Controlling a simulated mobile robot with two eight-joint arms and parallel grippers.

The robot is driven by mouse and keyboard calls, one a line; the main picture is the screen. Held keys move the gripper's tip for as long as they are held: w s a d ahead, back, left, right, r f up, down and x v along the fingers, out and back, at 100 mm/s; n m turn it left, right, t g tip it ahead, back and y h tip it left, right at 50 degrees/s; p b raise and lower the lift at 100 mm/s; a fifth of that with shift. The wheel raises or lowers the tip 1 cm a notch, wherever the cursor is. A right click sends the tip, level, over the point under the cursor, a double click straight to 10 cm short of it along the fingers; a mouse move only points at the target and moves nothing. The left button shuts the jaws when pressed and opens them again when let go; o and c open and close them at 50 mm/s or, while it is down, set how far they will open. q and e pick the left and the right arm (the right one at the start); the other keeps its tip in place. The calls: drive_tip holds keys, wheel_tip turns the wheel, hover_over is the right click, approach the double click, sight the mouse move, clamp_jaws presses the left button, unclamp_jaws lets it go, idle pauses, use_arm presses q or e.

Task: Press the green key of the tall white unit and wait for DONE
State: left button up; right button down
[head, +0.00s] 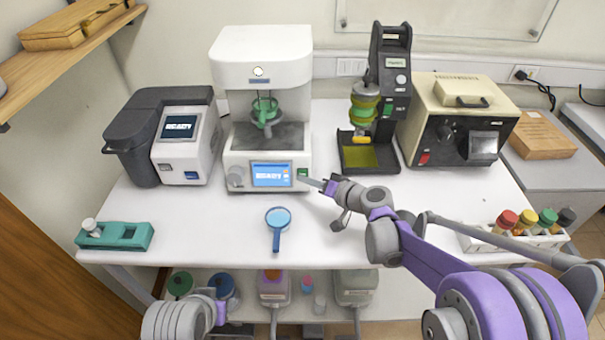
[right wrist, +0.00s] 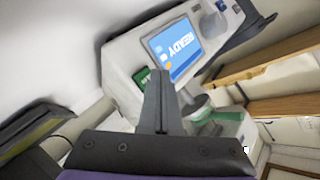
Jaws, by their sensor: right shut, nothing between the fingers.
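The tall white unit (head: 262,60) stands at the back middle of the table, with a green part (head: 264,110) in its open bay. Its blue screen (head: 271,175) reads READY, and the screen also shows in the right wrist view (right wrist: 175,48). The green key (head: 303,173) is just right of the screen; it is partly visible in the right wrist view (right wrist: 141,77). My right gripper (head: 313,182) is shut and empty, its tips close to the key. I cannot tell whether they touch it. Part of my left arm shows at the bottom left, its gripper out of view.
A grey-and-white device (head: 190,140) reading READY stands left. A black stand (head: 390,100) and a beige device (head: 460,90) stand right. A magnifier (head: 278,218) lies in front of the unit. A teal rack (head: 125,238) and a white rack with bottles (head: 480,243) sit near the front corners.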

drive_tip(key=shift+w, duration=0.1)
idle(0.7)
drive_tip(key=shift+w+f, duration=0.1)
drive_tip(key=shift+w, duration=0.25)
drive_tip(key=shift+w+f, duration=0.1)
drive_tip(key=shift+w, duration=0.25)
idle(0.7)
idle(0.3)
drive_tip(key=shift+s+r, duration=0.2)
drive_tip(key=shift+s, duration=0.6)
drive_tip(key=shift+s+r, duration=0.2)
drive_tip(key=shift+s, duration=0.6)
drive_tip(key=shift+s+r, duration=0.25)
drive_tip(key=shift+s, duration=0.55)
drive_tip(key=shift+s+r, duration=0.2)
drive_tip(key=shift+s, duration=0.6)
